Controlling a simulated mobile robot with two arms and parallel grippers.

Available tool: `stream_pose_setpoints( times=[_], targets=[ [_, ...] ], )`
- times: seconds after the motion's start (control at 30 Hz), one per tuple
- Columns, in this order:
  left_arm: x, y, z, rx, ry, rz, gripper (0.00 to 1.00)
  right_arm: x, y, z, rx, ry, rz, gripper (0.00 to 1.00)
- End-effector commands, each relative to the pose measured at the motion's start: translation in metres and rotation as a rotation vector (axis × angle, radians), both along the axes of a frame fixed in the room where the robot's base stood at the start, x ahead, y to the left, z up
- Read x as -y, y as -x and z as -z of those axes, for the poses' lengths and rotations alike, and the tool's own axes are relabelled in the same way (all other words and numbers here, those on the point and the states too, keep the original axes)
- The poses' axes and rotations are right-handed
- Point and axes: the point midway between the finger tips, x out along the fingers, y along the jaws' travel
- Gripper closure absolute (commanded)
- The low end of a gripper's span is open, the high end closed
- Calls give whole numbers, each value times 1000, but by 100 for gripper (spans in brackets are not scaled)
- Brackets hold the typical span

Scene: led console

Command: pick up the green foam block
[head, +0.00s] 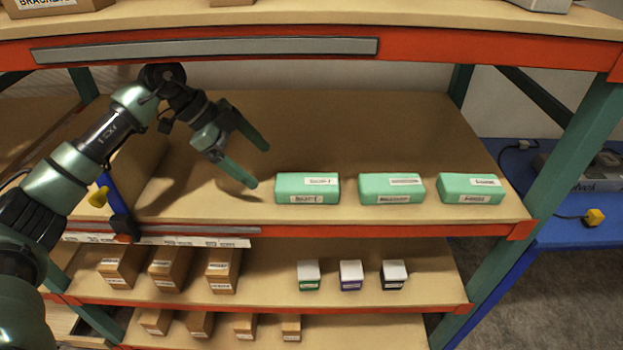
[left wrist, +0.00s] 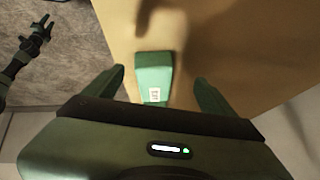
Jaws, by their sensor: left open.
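Three green foam blocks with white labels lie in a row on the middle shelf in the head view: a left one (head: 307,189), a middle one (head: 392,189) and a right one (head: 470,189). My left gripper (head: 262,167) is open and empty, above the shelf to the left of the left block. In the left wrist view, one green block (left wrist: 153,68) shows end-on between the two open fingers, beyond their tips and apart from them. A small dark gripper (left wrist: 36,33), seemingly my right one, shows at the upper left there; its jaws are too small to judge.
The upper shelf's orange beam (head: 450,50) runs above the arm. Small brown boxes (head: 168,268) and several white-topped boxes (head: 350,275) stand on the shelf below. A green post (head: 570,140) bounds the right. The shelf behind the blocks is clear.

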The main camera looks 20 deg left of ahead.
Motion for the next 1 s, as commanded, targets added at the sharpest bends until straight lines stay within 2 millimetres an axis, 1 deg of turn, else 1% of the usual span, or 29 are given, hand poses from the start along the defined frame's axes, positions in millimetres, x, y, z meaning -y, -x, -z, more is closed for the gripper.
stream_pose_setpoints(
  times=[0.03, 0.13, 0.2, 0.27, 0.37, 0.6, 0.7, 0.83, 1.0],
  targets=[
    [-6, 5, 3, -60, -56, -34, 15, 0, 0, -1, -1, 0, 0, 64],
    [-18, 14, 9, -151, -139, -103, 15, 0, 0, -1, -1, 0, 0, 64],
    [-21, 17, 11, -185, -171, -131, 15, 0, 0, -2, 0, 0, 0, 64],
    [-18, 17, 11, -199, -184, -143, 15, 0, 0, -5, 0, -1, -1, 64],
    [-3, 14, 9, -204, -188, -145, 15, -1, 0, -12, -1, -1, -1, 64],
    [48, -1, 8, -203, -184, -144, 15, -4, 1, -34, -1, -4, -2, 64],
    [67, -6, 9, -203, -184, -144, 15, -5, 0, -42, 0, -6, -3, 64],
    [84, -12, 10, -203, -184, -146, 15, -6, 0, -48, -1, -8, -2, 64],
    [92, -14, 14, -204, -183, -148, 15, -7, 0, -50, -1, -8, -2, 64]
  ],
)
